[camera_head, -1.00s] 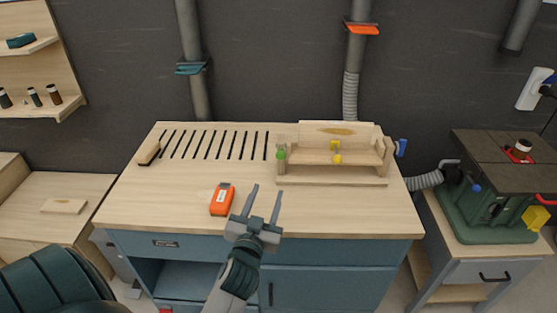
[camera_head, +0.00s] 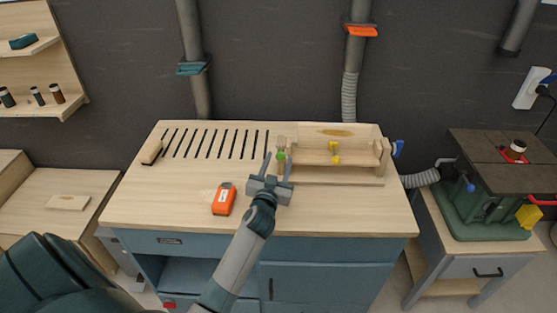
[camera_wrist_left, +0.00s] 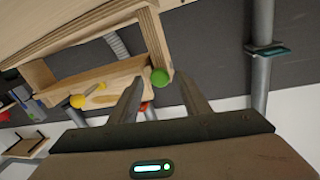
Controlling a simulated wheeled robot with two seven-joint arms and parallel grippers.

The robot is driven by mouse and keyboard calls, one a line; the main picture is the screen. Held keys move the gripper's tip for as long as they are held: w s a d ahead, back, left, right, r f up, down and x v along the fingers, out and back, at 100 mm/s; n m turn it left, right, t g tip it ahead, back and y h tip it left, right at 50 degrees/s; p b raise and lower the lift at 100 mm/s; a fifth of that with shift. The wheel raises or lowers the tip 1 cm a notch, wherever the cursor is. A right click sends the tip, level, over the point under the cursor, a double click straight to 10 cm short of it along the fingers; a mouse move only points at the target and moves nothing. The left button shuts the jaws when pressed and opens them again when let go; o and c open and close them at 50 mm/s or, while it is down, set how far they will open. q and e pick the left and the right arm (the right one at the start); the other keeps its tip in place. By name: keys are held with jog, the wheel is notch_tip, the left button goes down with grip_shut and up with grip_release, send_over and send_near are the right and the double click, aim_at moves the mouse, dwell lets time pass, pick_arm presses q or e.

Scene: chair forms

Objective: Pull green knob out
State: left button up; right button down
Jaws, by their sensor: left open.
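The green knob (camera_head: 281,156) sits on the left end of a wooden jig (camera_head: 310,171) on the workbench. In the left wrist view the green knob (camera_wrist_left: 159,76) is round and shows ahead of and between the fingertips. My left gripper (camera_head: 279,160) is open, with one finger on each side of the knob in the head view. The wrist view also shows my left gripper (camera_wrist_left: 160,88) with nothing held; whether a finger touches the knob cannot be told. My right gripper is not in view.
An orange device (camera_head: 223,199) lies left of my gripper. The bench's front right is clear.

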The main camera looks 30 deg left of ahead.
pick_arm(q)
jog(key=shift+w+a, duration=0.1)
jog(key=shift+w, duration=0.05)
grip_shut()
jog(key=shift+s+d, duration=0.75)
jog(key=shift+s, duration=0.3)
jog(key=shift+f, duration=0.1)
grip_release()
jog(key=shift+s, duration=0.1)
